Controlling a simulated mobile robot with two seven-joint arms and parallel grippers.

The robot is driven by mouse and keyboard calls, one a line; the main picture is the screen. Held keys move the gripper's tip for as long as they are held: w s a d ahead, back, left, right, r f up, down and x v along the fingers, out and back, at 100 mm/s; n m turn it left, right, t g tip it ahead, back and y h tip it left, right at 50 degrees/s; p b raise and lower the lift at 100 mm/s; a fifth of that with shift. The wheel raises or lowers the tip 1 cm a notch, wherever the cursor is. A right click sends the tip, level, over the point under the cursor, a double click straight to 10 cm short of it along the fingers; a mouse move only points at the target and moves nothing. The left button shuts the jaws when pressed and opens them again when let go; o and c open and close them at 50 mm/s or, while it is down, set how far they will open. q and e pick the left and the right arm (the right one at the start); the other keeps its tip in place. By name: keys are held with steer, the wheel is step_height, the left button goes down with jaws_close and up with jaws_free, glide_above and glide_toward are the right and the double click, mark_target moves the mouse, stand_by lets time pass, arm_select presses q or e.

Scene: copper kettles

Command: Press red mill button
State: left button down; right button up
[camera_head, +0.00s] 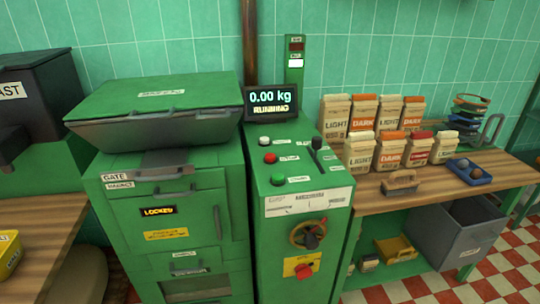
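A green control cabinet (300,225) stands in the middle. On its sloped top are a white button (264,141), a red button (270,158) and a green button (277,180) in a column, with small labels too blurred to read. A larger red button (304,270) sits on a yellow plate low on the cabinet's front, under a handwheel (310,234). I cannot tell from the labels which red one is the mill button. A display (272,101) reads "0.00 kg RUNNING". Neither of my grippers is in view.
A black-handled lever (316,145) rises right of the buttons. Left is a green machine (160,230) with a lidded hopper (155,108) and a "LOCKED" sign. A wooden bench (425,190) at right holds several LIGHT and DARK bags, a brush (399,183) and a blue tray (480,180).

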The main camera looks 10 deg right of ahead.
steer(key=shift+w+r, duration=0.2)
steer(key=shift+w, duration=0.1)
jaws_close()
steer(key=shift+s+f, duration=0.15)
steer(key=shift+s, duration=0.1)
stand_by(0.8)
